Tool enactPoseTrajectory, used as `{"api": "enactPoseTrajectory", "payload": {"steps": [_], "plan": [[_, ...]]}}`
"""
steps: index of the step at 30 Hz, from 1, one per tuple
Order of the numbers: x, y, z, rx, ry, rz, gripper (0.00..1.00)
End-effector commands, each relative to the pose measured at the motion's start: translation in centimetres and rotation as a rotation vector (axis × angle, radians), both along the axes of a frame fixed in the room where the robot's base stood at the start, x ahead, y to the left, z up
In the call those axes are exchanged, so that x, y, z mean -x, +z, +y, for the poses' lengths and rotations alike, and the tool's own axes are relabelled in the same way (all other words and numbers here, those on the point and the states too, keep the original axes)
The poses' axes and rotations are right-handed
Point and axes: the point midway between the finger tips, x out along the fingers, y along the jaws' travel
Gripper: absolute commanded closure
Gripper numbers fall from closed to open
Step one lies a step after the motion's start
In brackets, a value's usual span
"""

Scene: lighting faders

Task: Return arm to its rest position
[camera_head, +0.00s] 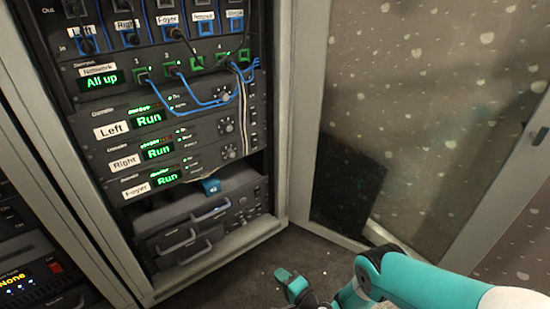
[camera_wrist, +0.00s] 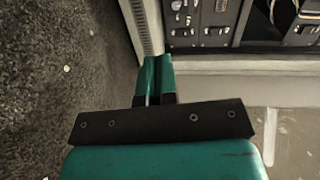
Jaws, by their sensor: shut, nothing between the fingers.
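My gripper (camera_head: 283,274) is at the lower middle of the head view, low in front of the rack over the dark carpet. My teal arm (camera_head: 410,280) reaches in from the lower right and is bent. In the wrist view my gripper (camera_wrist: 159,62) shows two teal fingers side by side, shut with nothing between them. The gripper is apart from the rack (camera_head: 244,248) and touches nothing that I can see. Part of the arm is cut off by the lower edge of the head view.
The open rack holds a network unit (camera_head: 100,80) reading "All up" and units labelled Left, Right and Foyer, each reading "Run". Blue cables (camera_head: 215,103) hang at its front. A speckled glass door (camera_head: 400,120) stands at right. Another rack (camera_head: 30,270) is at lower left.

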Motion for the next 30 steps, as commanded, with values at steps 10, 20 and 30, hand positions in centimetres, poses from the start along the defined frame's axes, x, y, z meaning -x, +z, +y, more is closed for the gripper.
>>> {"api": "enactPoseTrajectory", "payload": {"steps": [10, 20, 30], "plan": [[-3.9, 6.0, 3.0, 0.071, 0.129, -0.049, 1.0], [-8.3, 19.1, 6.6, 0.241, 0.372, -0.13, 1.0], [-7.0, 35.8, 6.5, 0.508, 0.652, -0.194, 1.0]]}}
